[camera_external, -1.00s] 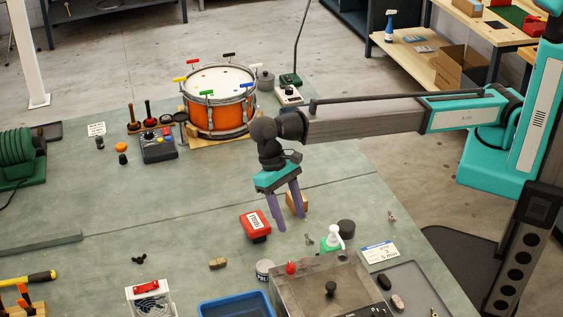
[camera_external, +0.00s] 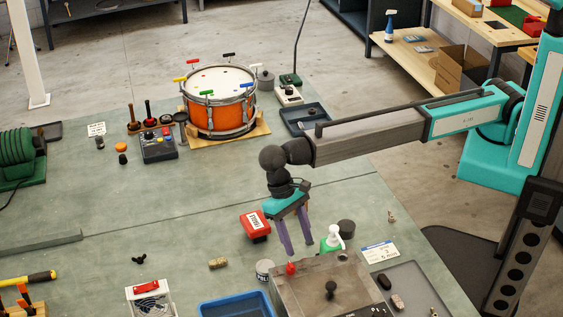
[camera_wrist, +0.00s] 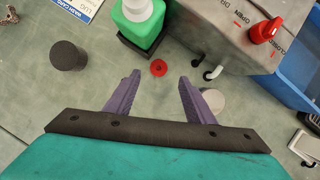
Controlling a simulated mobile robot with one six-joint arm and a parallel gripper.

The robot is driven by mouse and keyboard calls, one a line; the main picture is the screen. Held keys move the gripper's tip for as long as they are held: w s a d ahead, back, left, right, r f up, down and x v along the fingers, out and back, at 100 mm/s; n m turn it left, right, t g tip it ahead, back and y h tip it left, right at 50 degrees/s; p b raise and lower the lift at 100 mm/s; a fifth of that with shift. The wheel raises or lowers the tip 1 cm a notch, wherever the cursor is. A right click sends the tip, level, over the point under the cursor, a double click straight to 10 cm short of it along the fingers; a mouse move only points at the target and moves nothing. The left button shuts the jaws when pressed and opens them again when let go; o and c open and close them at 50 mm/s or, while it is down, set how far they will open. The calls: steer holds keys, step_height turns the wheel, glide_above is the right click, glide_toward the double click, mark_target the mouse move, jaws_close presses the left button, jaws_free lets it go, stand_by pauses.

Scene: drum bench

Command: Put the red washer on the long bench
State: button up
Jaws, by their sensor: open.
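The red washer (camera_wrist: 159,68) is a small ring with a hole. In the wrist view it lies flat on the green-grey bench top, just beyond the fingertips and near the dark base of a green bottle. I cannot make it out in the external view. My gripper (camera_external: 300,250) points down over the near right part of this bench (camera_external: 190,215). In the wrist view its purple fingers (camera_wrist: 159,77) are open with nothing between them, and the washer shows roughly centred ahead of the gap. I cannot tell whether this bench is the long bench.
The green bottle (camera_external: 333,240) and a dark cylinder (camera_external: 346,228) stand close to the fingers. A grey box with a red knob (camera_wrist: 262,31) is also close. A red case (camera_external: 256,226) lies to the left. The middle left of the bench is mostly clear.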

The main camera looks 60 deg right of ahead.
steer(key=shift+s+f, duration=0.1)
steer(key=shift+f, duration=0.15)
steer(key=shift+p+x, duration=1.25)
steer(key=shift+x, duration=1.35)
steer(key=shift+d, duration=0.1)
steer(key=c, duration=1.2)
steer(key=shift+c, duration=0.2)
steer(key=shift+r, duration=0.1)
step_height(320, 180, up, 18)
steer(key=b, duration=0.5)
